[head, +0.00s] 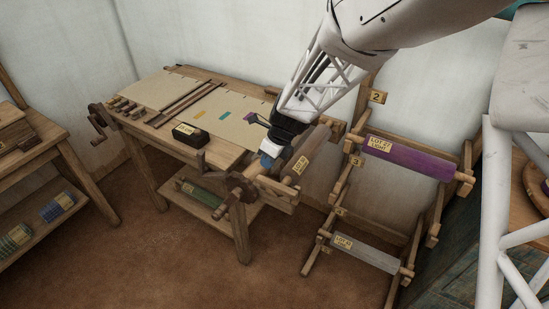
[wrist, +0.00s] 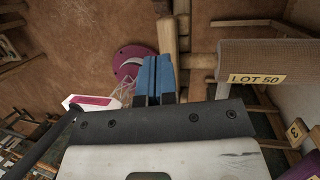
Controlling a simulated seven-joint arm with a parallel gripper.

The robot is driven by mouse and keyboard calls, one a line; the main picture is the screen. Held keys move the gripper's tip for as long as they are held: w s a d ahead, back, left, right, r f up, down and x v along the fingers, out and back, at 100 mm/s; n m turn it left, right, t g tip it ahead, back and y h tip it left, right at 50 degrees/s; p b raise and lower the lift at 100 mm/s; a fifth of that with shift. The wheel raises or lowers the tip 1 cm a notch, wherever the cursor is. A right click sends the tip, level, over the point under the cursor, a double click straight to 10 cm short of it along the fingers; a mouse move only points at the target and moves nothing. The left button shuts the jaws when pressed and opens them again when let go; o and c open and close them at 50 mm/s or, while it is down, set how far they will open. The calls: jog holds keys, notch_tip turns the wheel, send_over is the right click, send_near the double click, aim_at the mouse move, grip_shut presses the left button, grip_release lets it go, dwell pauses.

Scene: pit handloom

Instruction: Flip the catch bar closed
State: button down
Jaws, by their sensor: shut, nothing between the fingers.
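My gripper (head: 267,160) is at the front right end of the wooden loom, over its roller end. In the wrist view its two blue fingers (wrist: 156,76) are shut together with nothing between them. A wooden bar (wrist: 167,36) lies just beyond and beside the fingertips; I cannot tell whether they touch, or whether this is the catch bar. The grey-brown cloth roller (wrist: 265,60) labelled LOT 50 sits to the right of the fingers; it also shows in the head view (head: 311,154). My gripper and arm hide part of the loom end.
The loom table (head: 230,143) carries a black box (head: 190,134) and several wooden sticks. A rack at the right holds a purple roll (head: 410,158) and a grey roll (head: 365,252). A side table (head: 40,150) stands at the left. The brown floor (head: 150,260) is clear in front.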

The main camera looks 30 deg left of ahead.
jog(key=shift+a+f+h, duration=0.8)
jog(key=shift+f+h, duration=0.1)
jog(key=shift+h, duration=0.1)
jog(key=shift+a+f+m+h, duration=0.15)
jog(key=shift+a+f+h, duration=0.2)
jog(key=shift+f+h, duration=0.35)
jog(key=shift+a+f+m+h, duration=0.15)
jog(key=shift+a+f+h, duration=0.15)
jog(key=shift+f+h, duration=0.4)
jog(key=shift+a+f, duration=0.15)
jog(key=shift+f, duration=0.6)
jog(key=shift+f, duration=0.1)
jog(key=a+v, duration=0.1)
jog(key=v, duration=1.3)
jog(key=shift+a, duration=0.2)
